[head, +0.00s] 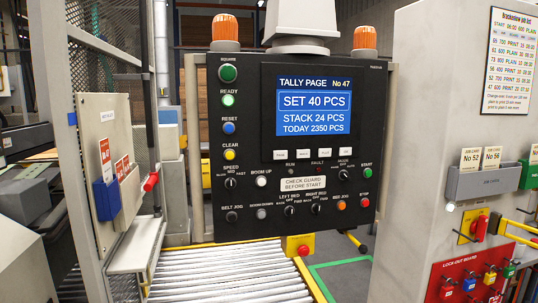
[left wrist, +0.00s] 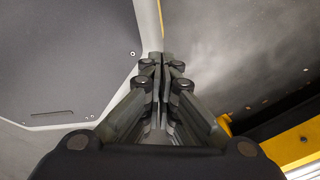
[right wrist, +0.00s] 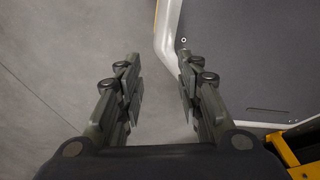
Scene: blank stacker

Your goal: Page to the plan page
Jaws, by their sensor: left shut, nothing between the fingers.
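In the head view a black control panel (head: 260,205) hangs in the middle. Its blue screen (head: 313,112) reads "TALLY PAGE No 47", "SET 40 PCS", "STACK 24 PCS", "TODAY 2350 PCS". A row of several small white keys (head: 314,154) sits right under the screen; their labels are too small to read. Neither gripper shows in the head view. My left gripper (left wrist: 160,58) is shut and empty in the left wrist view, above the floor. My right gripper (right wrist: 160,80) is open and empty in the right wrist view, fingers apart over grey floor.
A roller conveyor (head: 230,283) runs below the panel. A mesh guard frame (head: 110,45) stands at the left. At the right a pale cabinet (head: 430,120) carries a job list (head: 508,60), job cards (head: 481,158) and a red lock-out board (head: 470,275).

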